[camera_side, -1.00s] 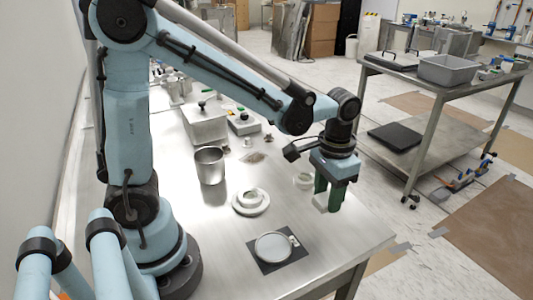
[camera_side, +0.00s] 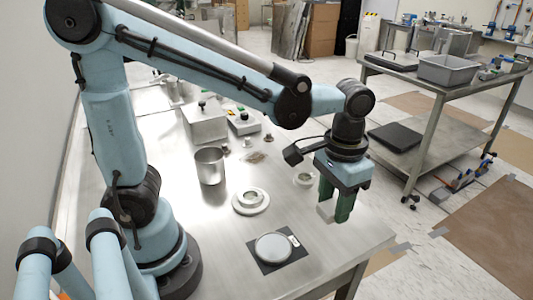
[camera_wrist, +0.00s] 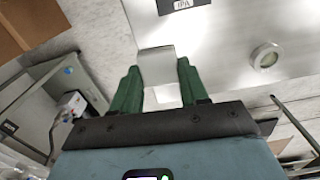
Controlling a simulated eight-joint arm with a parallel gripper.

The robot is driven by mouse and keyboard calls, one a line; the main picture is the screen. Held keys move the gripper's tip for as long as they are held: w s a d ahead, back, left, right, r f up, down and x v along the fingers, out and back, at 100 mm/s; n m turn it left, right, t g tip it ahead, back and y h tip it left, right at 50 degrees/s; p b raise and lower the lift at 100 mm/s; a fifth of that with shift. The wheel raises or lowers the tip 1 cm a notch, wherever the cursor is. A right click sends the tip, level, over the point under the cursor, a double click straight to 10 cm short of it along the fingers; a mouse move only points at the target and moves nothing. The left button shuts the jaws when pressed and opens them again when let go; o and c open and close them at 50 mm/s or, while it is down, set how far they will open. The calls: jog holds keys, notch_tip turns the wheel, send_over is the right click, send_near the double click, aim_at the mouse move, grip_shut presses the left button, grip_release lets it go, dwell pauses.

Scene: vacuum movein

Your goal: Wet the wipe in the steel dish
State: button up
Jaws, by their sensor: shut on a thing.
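The steel dish (camera_side: 273,246) is round and shallow with a pale grey inside, and sits on a black mat (camera_side: 262,266) near the front of the table. The mat's edge with an "IPA" label (camera_wrist: 183,5) shows at the top of the wrist view; the dish itself is outside that view. My gripper (camera_side: 336,209) is shut on the white wipe (camera_side: 325,211), a flat pale piece that also shows between the green fingers in the wrist view (camera_wrist: 157,65). My gripper holds it above the table's right side, to the right of the dish and apart from it.
A small round pale fitting (camera_side: 304,180) stands behind my gripper. A white flanged ring (camera_side: 251,202) and a steel beaker (camera_side: 209,167) stand further left. The table's right edge is close to my gripper. The tabletop between wipe and dish is clear.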

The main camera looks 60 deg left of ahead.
aim_at(274, 244)
jog(key=s+a+f+n, duration=0.3)
jog(key=s+a+n, duration=0.2)
jog(key=s+n, duration=0.4)
jog(key=shift+s+a+f, duration=0.1)
jog(key=shift+f, duration=1.3)
jog(key=shift+a+f, duration=0.1)
jog(key=shift+f, duration=1.3)
jog(key=shift+f, duration=0.6)
jog(key=shift+r, duration=0.1)
notch_tip(274, 244, up, 7)
dwell(0.8)
dwell(0.4)
jog(key=w+a+r+m, duration=0.4)
jog(key=w+r+m, duration=0.4)
jog(key=w, duration=0.3)
jog(key=shift+a+r, duration=0.35)
jog(key=shift+r, duration=0.4)
